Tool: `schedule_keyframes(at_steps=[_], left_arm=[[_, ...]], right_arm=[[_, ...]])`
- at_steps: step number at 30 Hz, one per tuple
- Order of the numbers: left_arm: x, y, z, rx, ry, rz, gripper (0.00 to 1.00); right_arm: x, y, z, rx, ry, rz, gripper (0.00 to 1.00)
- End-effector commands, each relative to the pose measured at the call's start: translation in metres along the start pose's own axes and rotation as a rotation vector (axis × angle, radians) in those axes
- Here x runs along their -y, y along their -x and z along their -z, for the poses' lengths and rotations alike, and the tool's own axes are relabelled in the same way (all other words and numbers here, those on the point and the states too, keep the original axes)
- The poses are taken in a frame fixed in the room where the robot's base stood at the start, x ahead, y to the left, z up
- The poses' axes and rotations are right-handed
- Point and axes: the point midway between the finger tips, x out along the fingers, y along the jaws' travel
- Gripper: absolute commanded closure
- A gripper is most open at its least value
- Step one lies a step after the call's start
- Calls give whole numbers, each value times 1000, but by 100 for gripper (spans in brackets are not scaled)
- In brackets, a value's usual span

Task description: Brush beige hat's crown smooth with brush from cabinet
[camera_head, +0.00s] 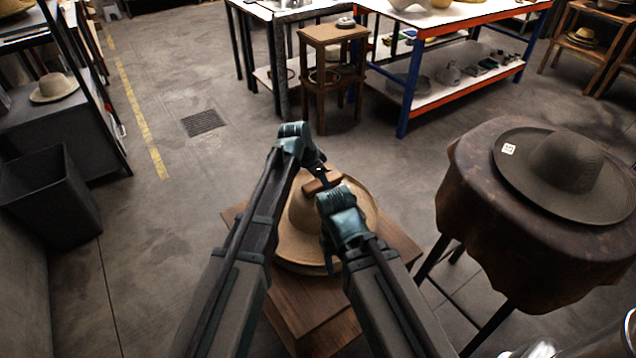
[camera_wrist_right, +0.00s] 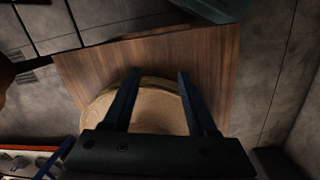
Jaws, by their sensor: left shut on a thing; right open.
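The beige hat (camera_head: 298,222) sits on a wooden stand (camera_head: 310,312) in the middle of the head view, partly covered by my arms. A brown wooden brush (camera_head: 318,184) is at the hat's crown. My left gripper (camera_head: 320,172) is shut on the brush from above; whether the bristles touch the felt cannot be told. My right gripper (camera_head: 328,205) is beside the crown on the right, its fingers mostly hidden here. In the right wrist view my right gripper (camera_wrist_right: 160,76) is open, with the hat (camera_wrist_right: 158,108) showing between and beneath its fingers.
A dark hat (camera_head: 568,165) with a white tag lies on a cloth-covered round table (camera_head: 490,225) at right. A small wooden stool (camera_head: 333,35) and a blue-orange workbench (camera_head: 445,92) stand behind. A dark bin (camera_head: 50,200) is at left. Open floor lies between.

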Motion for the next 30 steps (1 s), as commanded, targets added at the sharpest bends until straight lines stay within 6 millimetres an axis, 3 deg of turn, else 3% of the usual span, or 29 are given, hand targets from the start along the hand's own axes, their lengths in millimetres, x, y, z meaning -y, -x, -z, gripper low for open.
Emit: schedule_keyframes(at_steps=[13, 30], left_arm=[[0, 0, -1, 0, 0, -1, 95], [-1, 12, -32, 3, 2, 0, 95]], right_arm=[[0, 0, 0, 0, 0, 0, 42], [0, -1, 0, 0, 0, 0, 42]])
